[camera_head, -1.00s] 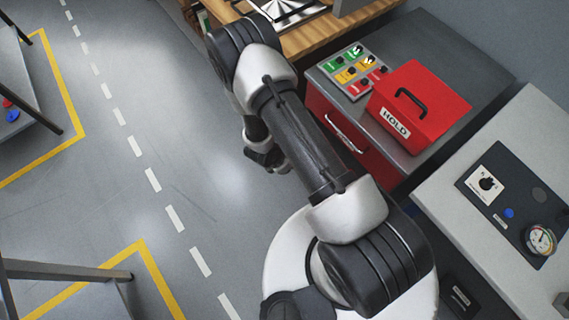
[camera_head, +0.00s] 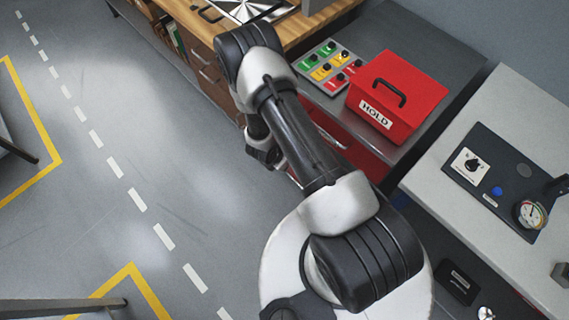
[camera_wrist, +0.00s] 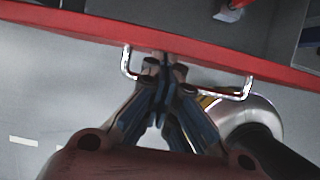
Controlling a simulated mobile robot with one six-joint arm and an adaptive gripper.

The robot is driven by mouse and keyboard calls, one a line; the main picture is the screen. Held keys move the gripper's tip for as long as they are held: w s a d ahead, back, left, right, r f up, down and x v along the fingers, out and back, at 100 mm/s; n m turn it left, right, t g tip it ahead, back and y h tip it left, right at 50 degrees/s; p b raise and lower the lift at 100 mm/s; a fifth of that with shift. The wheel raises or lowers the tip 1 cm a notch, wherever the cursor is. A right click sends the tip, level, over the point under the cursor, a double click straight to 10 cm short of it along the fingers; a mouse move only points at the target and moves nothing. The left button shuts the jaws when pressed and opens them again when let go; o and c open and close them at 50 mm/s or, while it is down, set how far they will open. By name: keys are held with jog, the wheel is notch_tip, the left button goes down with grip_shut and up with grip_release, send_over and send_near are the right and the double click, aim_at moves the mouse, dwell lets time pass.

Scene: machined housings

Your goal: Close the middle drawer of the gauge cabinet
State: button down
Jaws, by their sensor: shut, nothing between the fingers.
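The cabinet with red drawer fronts (camera_head: 350,138) stands under a grey top at the right of the head view, partly hidden by my arm. In the wrist view a red drawer front (camera_wrist: 80,27) crosses the top of the picture, with a chrome bar handle (camera_wrist: 246,88) on it. Behind the front's edge is a dark grey interior with a red and white item (camera_wrist: 230,12), so this drawer seems open; which level it is I cannot tell. My gripper (camera_wrist: 163,72) is shut and empty, its fingertips at the handle's middle. Contact is unclear. In the head view my gripper (camera_head: 266,156) is low beside the cabinet.
A red HOLD box (camera_head: 398,95) and a button panel (camera_head: 328,67) sit on the cabinet top (camera_head: 370,35). A wooden bench with drawers (camera_head: 205,65) adjoins it. A pale bench (camera_head: 500,100) with a dial gauge (camera_head: 530,213) stands right.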

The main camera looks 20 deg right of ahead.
jog(key=w+d+b, duration=0.1)
jog(key=w+d, duration=0.2)
jog(key=d, duration=0.5)
jog(key=shift+d+b, duration=0.3)
jog(key=shift+b, duration=0.05)
